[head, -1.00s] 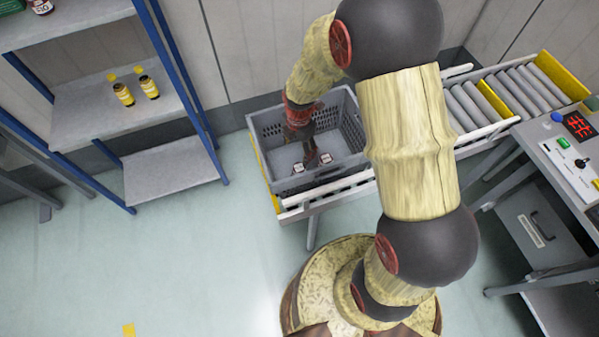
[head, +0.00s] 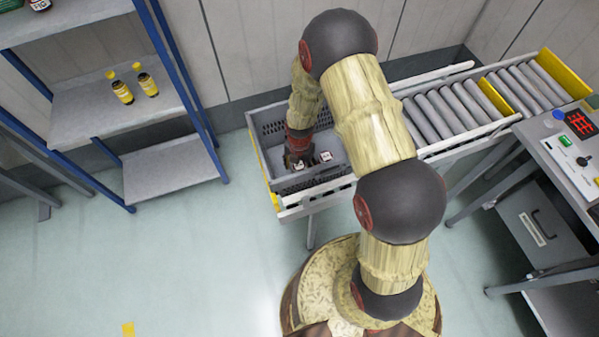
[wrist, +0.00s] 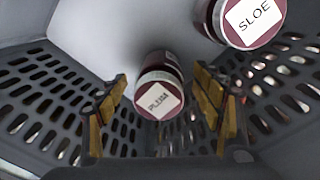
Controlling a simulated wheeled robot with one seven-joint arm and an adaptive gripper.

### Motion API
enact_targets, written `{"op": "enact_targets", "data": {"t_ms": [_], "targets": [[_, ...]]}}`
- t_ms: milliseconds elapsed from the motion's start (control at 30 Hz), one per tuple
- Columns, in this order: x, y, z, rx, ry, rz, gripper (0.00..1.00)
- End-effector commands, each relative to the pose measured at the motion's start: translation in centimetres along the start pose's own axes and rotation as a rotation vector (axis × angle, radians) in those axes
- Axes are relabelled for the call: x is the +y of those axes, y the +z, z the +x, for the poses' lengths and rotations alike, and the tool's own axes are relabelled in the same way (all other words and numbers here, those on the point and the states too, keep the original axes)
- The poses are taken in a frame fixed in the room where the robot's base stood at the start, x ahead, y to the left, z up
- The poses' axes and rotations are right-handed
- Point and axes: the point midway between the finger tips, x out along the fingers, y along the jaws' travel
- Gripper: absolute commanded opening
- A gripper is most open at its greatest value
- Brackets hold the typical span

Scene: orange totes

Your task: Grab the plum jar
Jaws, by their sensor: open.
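The plum jar (wrist: 160,88), dark red with a white lid label reading "PLUM", stands inside the grey tote (head: 262,150). In the wrist view it lies between my gripper's (wrist: 160,98) two yellow-padded fingers, slightly beyond their tips. The fingers are spread, with a gap on both sides of the jar. In the head view my gripper (head: 298,158) is down inside the tote, over the jar on the left, and partly hides it.
A second jar labelled "SLOE" (wrist: 248,20) stands close by, to the upper right in the wrist view. Perforated tote walls (wrist: 35,100) rise on both sides. The tote sits on a roller conveyor (head: 440,115). A shelf rack (head: 120,110) with yellow bottles stands left.

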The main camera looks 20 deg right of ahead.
Motion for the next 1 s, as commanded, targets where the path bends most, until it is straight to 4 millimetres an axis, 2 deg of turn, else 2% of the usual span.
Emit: {"op": "enact_targets", "data": {"t_ms": [100, 300, 1000], "targets": [[0.06, 0.03, 0.97, 0.0, 0.0, 0.0, 0.67], [0.07, 0.04, 0.9, -0.001, 0.001, 0.0, 0.66], [0.07, 0.03, 0.89, -0.001, 0.001, 0.0, 0.26]]}}
